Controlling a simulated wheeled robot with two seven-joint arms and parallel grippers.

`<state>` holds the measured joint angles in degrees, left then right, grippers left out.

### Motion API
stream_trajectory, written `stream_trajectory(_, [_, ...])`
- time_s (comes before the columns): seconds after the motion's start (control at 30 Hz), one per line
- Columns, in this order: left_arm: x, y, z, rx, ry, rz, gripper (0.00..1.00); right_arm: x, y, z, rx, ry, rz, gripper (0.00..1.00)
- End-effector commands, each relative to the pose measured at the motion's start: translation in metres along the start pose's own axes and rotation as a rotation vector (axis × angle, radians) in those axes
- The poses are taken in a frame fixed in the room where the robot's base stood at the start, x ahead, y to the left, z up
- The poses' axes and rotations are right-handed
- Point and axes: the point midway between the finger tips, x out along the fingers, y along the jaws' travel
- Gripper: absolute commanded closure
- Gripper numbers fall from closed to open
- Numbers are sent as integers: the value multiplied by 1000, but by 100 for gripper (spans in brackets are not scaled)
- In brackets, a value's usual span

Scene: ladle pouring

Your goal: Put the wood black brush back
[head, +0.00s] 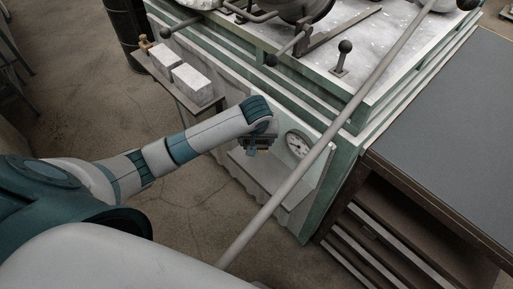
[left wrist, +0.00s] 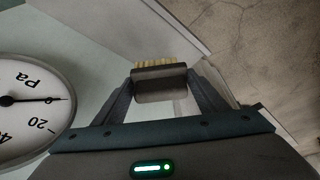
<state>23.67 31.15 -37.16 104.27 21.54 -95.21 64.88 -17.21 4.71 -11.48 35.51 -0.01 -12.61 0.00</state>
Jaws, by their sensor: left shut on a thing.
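My left gripper (head: 259,142) is beside the green and pale machine, just left of the round gauge. In the left wrist view the left gripper (left wrist: 163,90) is shut on the black brush (left wrist: 160,85), with a finger on each side of its dark body. Yellowish bristles (left wrist: 157,64) show along the brush's far edge. In the head view the brush is small and mostly hidden by the gripper. My right gripper is in neither view.
The round gauge (head: 298,145) is close to the gripper; it also shows in the left wrist view (left wrist: 30,105). A side shelf (head: 205,105) holds pale blocks (head: 192,84). A long grey pole (head: 330,137) crosses the head view. A dark-topped workbench (head: 445,140) stands at right.

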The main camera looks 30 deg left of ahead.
Motion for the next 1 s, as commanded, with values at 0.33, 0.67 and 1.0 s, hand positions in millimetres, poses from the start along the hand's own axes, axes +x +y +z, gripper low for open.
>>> stream_trajectory(0.33, [18,-1,7,-1,-1,0,66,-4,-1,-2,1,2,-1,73])
stream_trajectory(0.67, [26,-1,11,0,-2,-1,67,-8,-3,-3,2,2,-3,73])
stream_trajectory(1.0, [54,2,18,0,0,0,67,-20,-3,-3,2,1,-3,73])
